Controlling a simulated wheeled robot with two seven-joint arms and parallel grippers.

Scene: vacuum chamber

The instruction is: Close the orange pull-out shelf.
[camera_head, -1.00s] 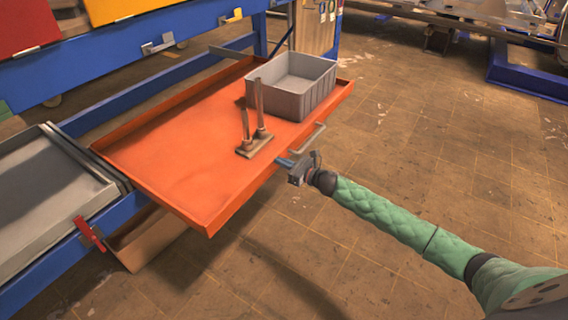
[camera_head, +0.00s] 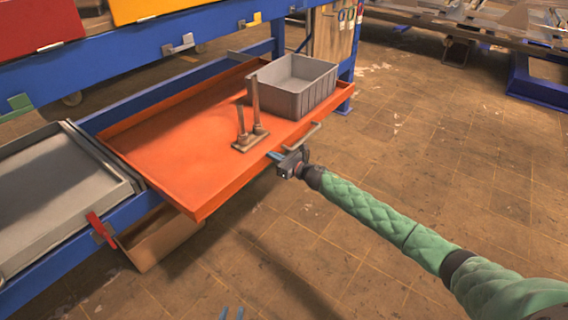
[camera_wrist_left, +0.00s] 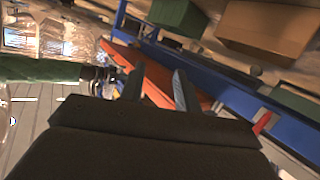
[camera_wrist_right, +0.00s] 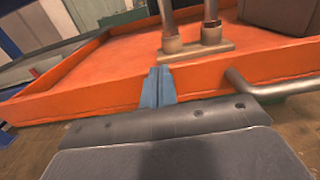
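The orange pull-out shelf (camera_head: 170,160) is partly out of the blue rack. It carries a grey bin and a metal part with two upright posts. My right gripper (camera_head: 278,158) is at the shelf's front wall, left of its bar handle (camera_head: 304,139). In the right wrist view its blue fingertips (camera_wrist_right: 157,87) are together against or very near the orange wall (camera_wrist_right: 90,95), with nothing between them. The handle is to their right. My left gripper (camera_head: 231,314) shows only its fingertips at the bottom edge. In the left wrist view its fingers (camera_wrist_left: 158,88) are apart and empty.
The grey bin (camera_head: 305,98) stands at the shelf's far right, and the two-post part (camera_head: 251,138) near the front wall. A grey drawer (camera_head: 60,195) is at the left. A brown box (camera_head: 155,238) is below. The floor in front is clear.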

